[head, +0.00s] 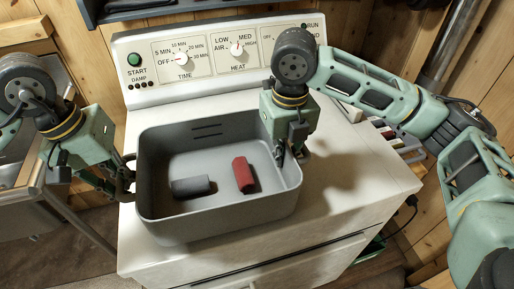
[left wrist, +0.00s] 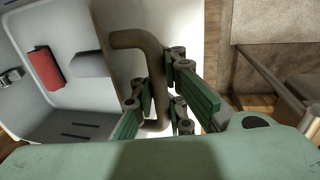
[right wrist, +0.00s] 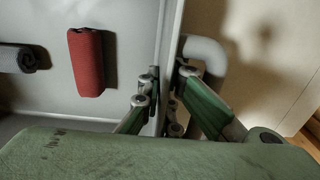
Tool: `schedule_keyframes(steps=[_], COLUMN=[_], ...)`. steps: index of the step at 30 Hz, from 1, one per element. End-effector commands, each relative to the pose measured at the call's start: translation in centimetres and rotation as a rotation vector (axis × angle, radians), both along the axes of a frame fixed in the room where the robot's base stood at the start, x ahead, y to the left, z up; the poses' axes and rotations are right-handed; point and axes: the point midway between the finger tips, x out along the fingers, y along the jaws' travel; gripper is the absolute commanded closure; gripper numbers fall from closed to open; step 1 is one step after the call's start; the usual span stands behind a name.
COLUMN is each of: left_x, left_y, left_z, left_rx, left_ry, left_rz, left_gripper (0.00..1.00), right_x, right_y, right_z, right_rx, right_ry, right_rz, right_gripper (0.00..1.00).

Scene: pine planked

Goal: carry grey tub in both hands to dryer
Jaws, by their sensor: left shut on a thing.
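The grey tub (head: 218,226) is over the white dryer's top (head: 345,185), level and seemingly resting on it. Inside lie a red roll (head: 243,175) and a dark grey roll (head: 190,187). My left gripper (head: 124,184) is shut on the tub's left handle, a bent brown-looking bar (left wrist: 130,40) in the left wrist view. My right gripper (head: 291,155) is at the tub's right end. In the right wrist view its fingers (right wrist: 164,86) are open on either side of the tub's wall, with the right handle (right wrist: 207,52) just beyond the right finger.
The dryer's control panel (head: 205,55) with dials and a green start button stands behind the tub. The dryer top is bare to the right of the tub. A metal sink unit (head: 20,195) stands at the left. A plank wall and a pipe (head: 451,45) are at the right.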

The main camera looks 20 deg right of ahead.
Motion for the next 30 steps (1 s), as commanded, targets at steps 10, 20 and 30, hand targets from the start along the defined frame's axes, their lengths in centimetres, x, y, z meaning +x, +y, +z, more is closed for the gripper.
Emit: schedule_keyframes(steps=[10, 20, 30], left_x=[0.1, 0.0, 0.1], left_y=[0.4, 0.2, 1.1], left_z=[-0.6, -0.6, 4.3], left_rx=[0.01, 0.006, 0.005], left_ry=[0.0, 0.001, -0.005], left_rz=[0.006, 0.002, 0.003], left_gripper=[0.75, 0.7, 0.7], right_x=[-0.1, -0.1, -0.1], right_y=[-0.6, -0.3, -0.2], right_z=[-0.8, -0.7, -0.6], right_rx=[-0.016, -0.011, -0.008], right_ry=[0.006, 0.004, 0.003], right_rz=[-0.008, -0.004, -0.002], right_gripper=[0.77, 0.77, 0.77])
